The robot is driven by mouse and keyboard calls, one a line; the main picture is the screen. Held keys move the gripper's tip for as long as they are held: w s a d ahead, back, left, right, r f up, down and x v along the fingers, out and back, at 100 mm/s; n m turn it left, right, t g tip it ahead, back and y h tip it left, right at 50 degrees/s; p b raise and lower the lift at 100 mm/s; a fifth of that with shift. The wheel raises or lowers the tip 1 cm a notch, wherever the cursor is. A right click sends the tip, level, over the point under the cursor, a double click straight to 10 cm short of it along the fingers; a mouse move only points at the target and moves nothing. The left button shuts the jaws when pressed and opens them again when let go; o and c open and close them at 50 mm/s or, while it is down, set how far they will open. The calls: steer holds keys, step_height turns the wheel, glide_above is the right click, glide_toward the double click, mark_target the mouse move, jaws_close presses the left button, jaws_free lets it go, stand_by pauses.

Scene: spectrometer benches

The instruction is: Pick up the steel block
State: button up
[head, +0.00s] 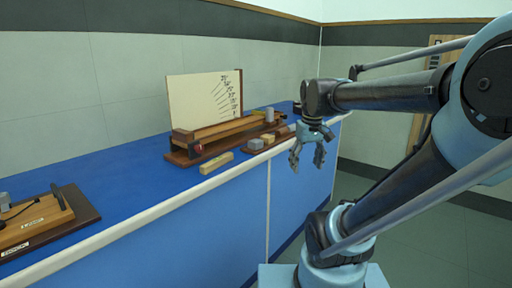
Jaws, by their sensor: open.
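A small grey block (256,144), which looks like the steel block, sits at the near-left end of a narrow wooden tray on the blue bench (130,185). Darker brown blocks (268,137) lie beside it, farther along the tray. My gripper (308,168) is open and empty, with its fingers pointing down. In the picture it is to the right of the grey block, and it appears to be beyond the bench's front edge. The gap in depth between them is hard to judge.
A wooden ramp stand (215,140) with an upright angle board (200,98) stands behind the tray; a grey upright piece (269,114) is at its right. A pale wooden bar (216,163) lies in front. Another wooden apparatus (35,220) sits at left. Bench between is clear.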

steer(key=w+a+r+n+g, duration=0.1)
steer(key=w+a+r+n, duration=0.2)
steer(key=w+a+r, duration=0.7)
steer(key=w+a+r+n+g, duration=0.1)
steer(key=w+a+r+n, duration=0.45)
steer(key=w, duration=0.75)
steer(key=m, duration=0.2)
glide_above(255, 141)
steer(key=w, duration=0.1)
steer(key=f, duration=1)
steer(key=shift+d+f, duration=0.2)
steer(key=shift+f, duration=0.1)
steer(key=shift+s+a+f, duration=0.1)
steer(key=shift+f, duration=1.25)
steer(key=shift+s+f, duration=0.1)
steer(key=shift+f, duration=1.25)
steer(key=c, duration=1.2)
